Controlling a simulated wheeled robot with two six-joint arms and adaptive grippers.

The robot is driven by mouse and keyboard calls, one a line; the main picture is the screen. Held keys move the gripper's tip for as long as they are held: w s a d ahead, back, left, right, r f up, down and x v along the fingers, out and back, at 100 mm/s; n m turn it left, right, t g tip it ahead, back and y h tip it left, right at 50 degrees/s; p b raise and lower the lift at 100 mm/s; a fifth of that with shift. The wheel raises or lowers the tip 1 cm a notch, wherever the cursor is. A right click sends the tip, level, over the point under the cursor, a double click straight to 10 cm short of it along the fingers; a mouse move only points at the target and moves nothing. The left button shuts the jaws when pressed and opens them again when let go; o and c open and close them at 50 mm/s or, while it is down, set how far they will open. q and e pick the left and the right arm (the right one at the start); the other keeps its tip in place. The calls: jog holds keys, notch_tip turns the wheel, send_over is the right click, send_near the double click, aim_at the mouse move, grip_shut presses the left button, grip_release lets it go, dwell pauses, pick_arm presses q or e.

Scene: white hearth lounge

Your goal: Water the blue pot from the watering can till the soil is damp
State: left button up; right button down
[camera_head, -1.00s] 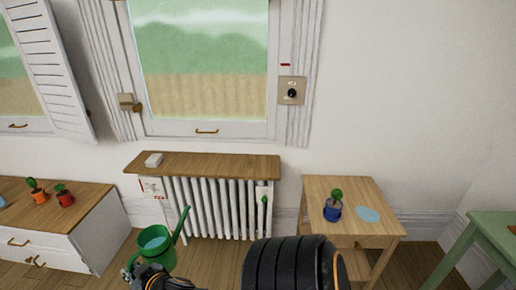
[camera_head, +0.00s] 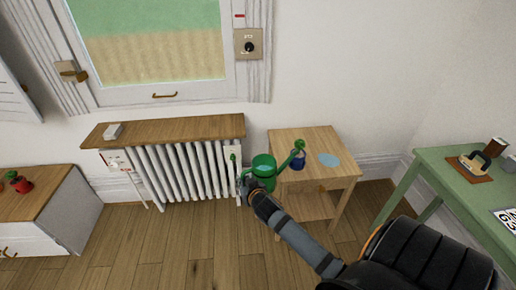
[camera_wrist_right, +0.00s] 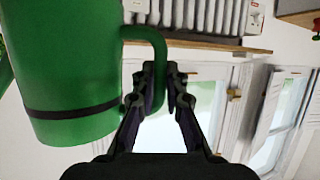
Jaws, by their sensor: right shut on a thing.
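The green watering can (camera_head: 263,173) is held up at the left edge of the small wooden table (camera_head: 345,175). Its spout reaches right, the tip close to the blue pot (camera_head: 298,162) with its green plant. I cannot tell whether water flows, and the soil is hidden. My right gripper (camera_head: 245,187) is shut on the can's handle; in the right wrist view the gripper (camera_wrist_right: 165,80) closes around the handle (camera_wrist_right: 157,45) beside the can's body (camera_wrist_right: 70,70). The can looks roughly upright. My left gripper is out of view.
A pale blue flat oval (camera_head: 328,160) lies right of the pot. A white radiator (camera_head: 185,175) under a wooden shelf (camera_head: 165,130) stands to the left. A green table (camera_head: 455,175) with several items is at the right. The wood floor in front is clear.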

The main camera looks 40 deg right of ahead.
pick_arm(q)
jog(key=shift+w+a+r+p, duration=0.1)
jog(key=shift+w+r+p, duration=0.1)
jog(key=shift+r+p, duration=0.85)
pick_arm(e)
jog(key=w+d+h, duration=0.1)
jog(key=w+d, duration=0.9)
jog(key=w, duration=0.1)
jog(key=shift+w+d+m, duration=0.15)
jog(key=shift+d+m, duration=0.15)
jog(key=shift+m, duration=0.1)
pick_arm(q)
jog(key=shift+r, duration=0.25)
